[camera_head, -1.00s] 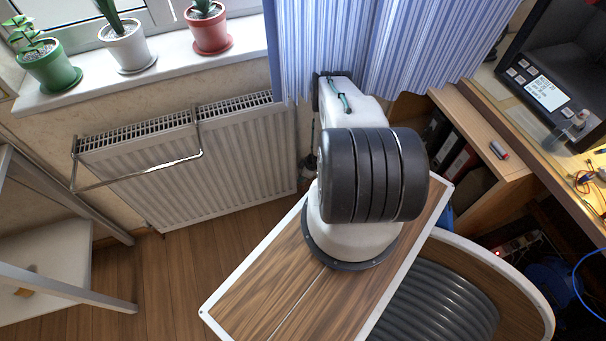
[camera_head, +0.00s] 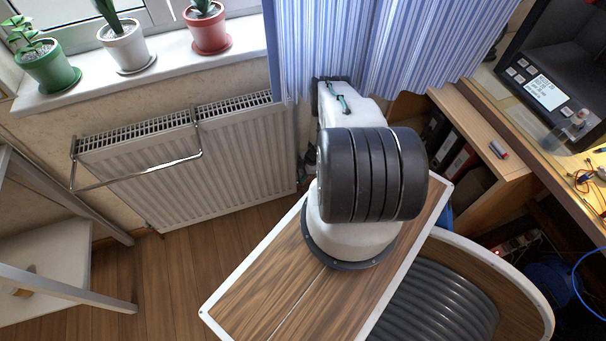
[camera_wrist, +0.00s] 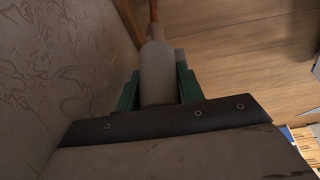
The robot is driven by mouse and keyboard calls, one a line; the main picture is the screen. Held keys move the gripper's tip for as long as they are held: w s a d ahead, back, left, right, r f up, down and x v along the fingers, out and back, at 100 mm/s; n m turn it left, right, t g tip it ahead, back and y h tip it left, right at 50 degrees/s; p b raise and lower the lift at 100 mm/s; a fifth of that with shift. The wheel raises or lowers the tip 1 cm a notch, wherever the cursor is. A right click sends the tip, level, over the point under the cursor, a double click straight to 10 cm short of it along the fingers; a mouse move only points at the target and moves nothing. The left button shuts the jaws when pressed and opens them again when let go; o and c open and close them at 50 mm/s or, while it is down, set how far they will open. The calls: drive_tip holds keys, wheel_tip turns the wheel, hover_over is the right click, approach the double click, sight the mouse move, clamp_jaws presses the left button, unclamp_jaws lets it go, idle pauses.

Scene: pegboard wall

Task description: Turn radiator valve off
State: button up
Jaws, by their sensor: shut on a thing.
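The radiator valve (camera_wrist: 156,66) shows in the wrist view as a pale grey, rounded cylinder with a copper-coloured pipe beyond it. My gripper (camera_wrist: 158,84) has a green finger on each side of it and is shut on it. In the head view the white ribbed radiator (camera_head: 240,165) hangs on the wall under the window sill. My arm stands to its right and hides most of the area at its right end, so the valve is hard to make out there.
A chrome rail (camera_head: 140,176) sticks out from the radiator's front. The blue striped curtain (camera_head: 375,45) hangs close behind my arm. Shelves with binders (camera_head: 460,165) stand to the right. The wooden floor (camera_head: 185,280) in front of the radiator is clear.

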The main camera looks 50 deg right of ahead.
drive_tip(key=shift+a+n, duration=0.2)
drive_tip(key=shift+n, duration=0.4)
drive_tip(key=shift+s+a+f+g, duration=0.1)
drive_tip(key=shift+s+g, duration=0.05)
drive_tip(key=shift+g, duration=0.15)
drive_tip(key=o, duration=0.7)
drive_tip(key=shift+d+r, duration=0.25)
drive_tip(key=v, duration=0.7)
drive_tip(key=shift+d+r, duration=0.1)
